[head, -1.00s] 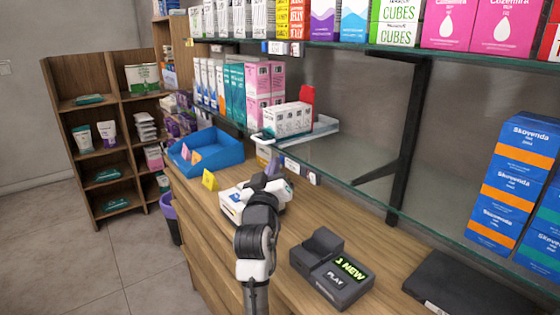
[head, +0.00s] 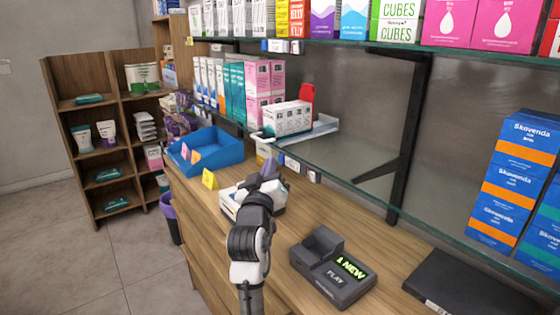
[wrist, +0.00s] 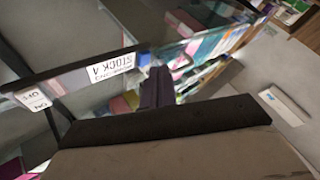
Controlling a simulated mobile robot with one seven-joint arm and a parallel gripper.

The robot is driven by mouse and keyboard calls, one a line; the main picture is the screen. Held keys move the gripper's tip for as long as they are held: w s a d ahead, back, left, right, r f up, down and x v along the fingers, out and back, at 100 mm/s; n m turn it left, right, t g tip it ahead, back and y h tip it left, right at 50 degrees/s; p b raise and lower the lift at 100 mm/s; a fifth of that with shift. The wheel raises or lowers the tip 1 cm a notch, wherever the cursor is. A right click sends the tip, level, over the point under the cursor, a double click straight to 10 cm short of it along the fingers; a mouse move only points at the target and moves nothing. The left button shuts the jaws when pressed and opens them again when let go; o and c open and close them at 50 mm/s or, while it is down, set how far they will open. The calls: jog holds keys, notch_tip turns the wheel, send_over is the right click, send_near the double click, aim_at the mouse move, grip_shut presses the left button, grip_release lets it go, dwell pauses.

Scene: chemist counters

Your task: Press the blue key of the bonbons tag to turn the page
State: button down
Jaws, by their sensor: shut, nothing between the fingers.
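The shelf-edge tag reading "BONBONS STOCK 4" (wrist: 113,66) shows upside down at the left of the wrist view, in a dark frame. My gripper (head: 268,168) is just left of that tag in the head view, shut and empty. Its dark purplish fingers (wrist: 157,88) show beside the tag's end in the wrist view; I cannot tell whether they touch it.
The glass shelf (head: 365,190) overhangs the counter.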

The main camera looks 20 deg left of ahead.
jog(key=s+a, duration=0.1)
jog(key=s, duration=0.1)
jog(key=s+a+b, duration=0.1)
jog(key=s+a, duration=0.1)
jog(key=shift+a, duration=0.1)
dwell(0.5)
dwell(0.5)
